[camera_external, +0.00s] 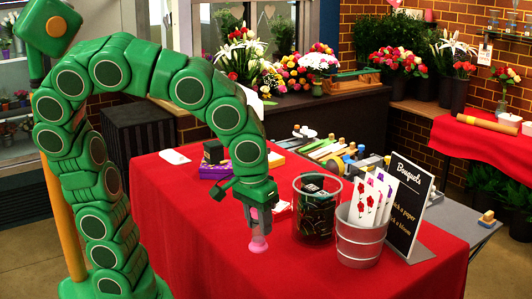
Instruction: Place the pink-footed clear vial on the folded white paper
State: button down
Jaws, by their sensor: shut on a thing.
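My gripper (258,207) points down over the front part of the red-covered table, left of the clear container. It is shut on the pink-footed clear vial (259,230), which hangs upright below it with its wide pink foot down. I cannot tell whether the foot touches the cloth. A small white piece (174,156), which looks like the folded white paper, lies flat near the table's far left edge, well behind and left of the vial.
A clear container (317,228) and a grey bucket (360,240) with flower cards stand right of my gripper, beside a black "Bouquets" sign (407,200). A black box (213,151) and purple item (215,172) lie near the white piece. The red table's (200,250) front left is clear.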

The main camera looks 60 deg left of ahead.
notch_tip(320, 180, up, 6)
jog(key=shift+f, duration=0.1)
jog(key=shift+w+a, duration=0.2)
jog(key=shift+w, duration=0.4)
jog(key=w+a+r+n, duration=0.2)
jog(key=w+a+n, duration=0.4)
jog(key=w+a, duration=1.45)
jog(key=w+a+n+g+y, duration=0.1)
jog(key=w+a+n, duration=0.2)
jog(key=a, duration=2)
jog(key=s+a+f+n, duration=0.15)
jog(key=s+a, duration=0.35)
jog(key=a, duration=0.7)
jog(key=s+a+n, duration=0.3)
jog(key=s+a, duration=0.3)
jog(key=a, duration=0.5)
jog(key=s+a+n, duration=0.2)
jog(key=s+a, duration=0.3)
jog(key=a, duration=0.7)
send_over(174, 157)
jog(key=shift+f, duration=7.7)
jog(key=shift+a+f+g, duration=0.2)
jog(key=shift+f+g, duration=0.2)
jog(key=shift+f, duration=1.1)
